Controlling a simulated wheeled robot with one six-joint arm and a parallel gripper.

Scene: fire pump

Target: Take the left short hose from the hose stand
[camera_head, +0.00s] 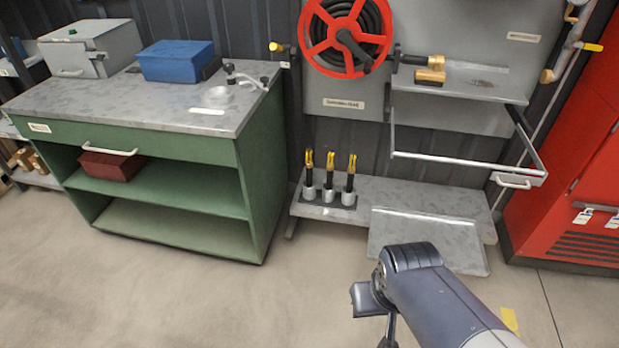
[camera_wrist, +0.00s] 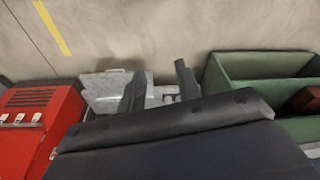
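Three short black hoses with yellow tops stand upright in grey cups on a low grey hose stand (camera_head: 377,195) in the head view. The left short hose (camera_head: 309,177) stands at the stand's left end, with the middle hose (camera_head: 330,177) and the right hose (camera_head: 350,180) beside it. My gripper (camera_wrist: 159,78) shows in the wrist view with its two dark fingers apart and nothing seen held between them. The stand shows small behind the fingers in that view; the hoses are not clear there. In the head view my arm is at the lower right, apart from the hoses.
A green workbench (camera_head: 160,148) stands left of the stand, and a red cabinet (camera_head: 565,150) right. A red hose reel (camera_head: 346,30) and a metal bar frame (camera_head: 468,166) are above. A sloping grey plate (camera_head: 428,238) lies in front. Floor at front left is clear.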

